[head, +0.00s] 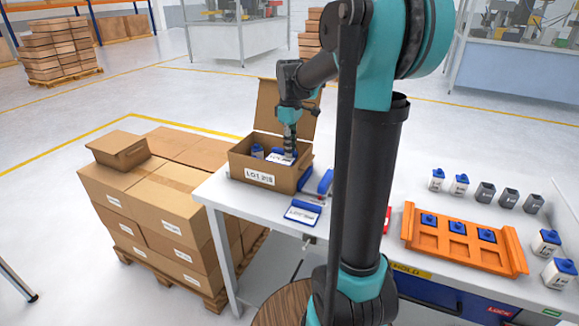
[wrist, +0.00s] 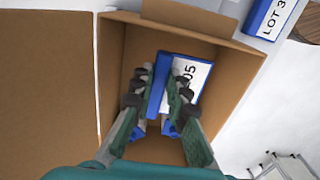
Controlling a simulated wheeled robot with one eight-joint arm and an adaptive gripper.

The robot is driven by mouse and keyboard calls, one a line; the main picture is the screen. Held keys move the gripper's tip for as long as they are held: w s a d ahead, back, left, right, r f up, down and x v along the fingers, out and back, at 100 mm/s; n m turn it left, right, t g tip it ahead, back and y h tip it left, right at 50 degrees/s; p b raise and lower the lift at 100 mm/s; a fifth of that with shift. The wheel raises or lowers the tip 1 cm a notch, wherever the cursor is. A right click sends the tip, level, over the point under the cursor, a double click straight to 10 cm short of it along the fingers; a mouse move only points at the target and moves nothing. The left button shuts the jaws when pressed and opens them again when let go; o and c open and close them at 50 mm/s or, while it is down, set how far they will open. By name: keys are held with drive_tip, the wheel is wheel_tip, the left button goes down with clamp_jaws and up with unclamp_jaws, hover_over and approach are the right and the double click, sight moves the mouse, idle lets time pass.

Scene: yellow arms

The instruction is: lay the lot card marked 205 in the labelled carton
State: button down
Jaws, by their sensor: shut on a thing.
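The open cardboard carton (head: 240,172) stands on the left end of the white table, its lid up at the back and a LOT label on its front, the number too small to read surely. My gripper (head: 289,155) reaches down inside it. In the wrist view my gripper (wrist: 164,85) is shut on the blue edge strip of a white card (wrist: 196,82) whose visible digits end in 05. The card is within the carton walls (wrist: 235,85). Whether it touches the carton floor I cannot tell.
Another white-and-blue lot card (head: 302,212) lies on the table in front of the carton. Further blue-edged pieces (head: 325,182) are beside the carton. An orange tray (head: 460,246) and several small bottles are at right. Stacked boxes (head: 165,190) stand left of the table.

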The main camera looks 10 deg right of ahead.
drive_tip(key=shift+f, duration=3.6)
drive_tip(key=c, duration=1.5)
unclamp_jaws()
drive_tip(key=shift+f, duration=0.1)
wheel_tip(320, 180, up, 12)
drive_tip(key=shift+r, duration=0.15)
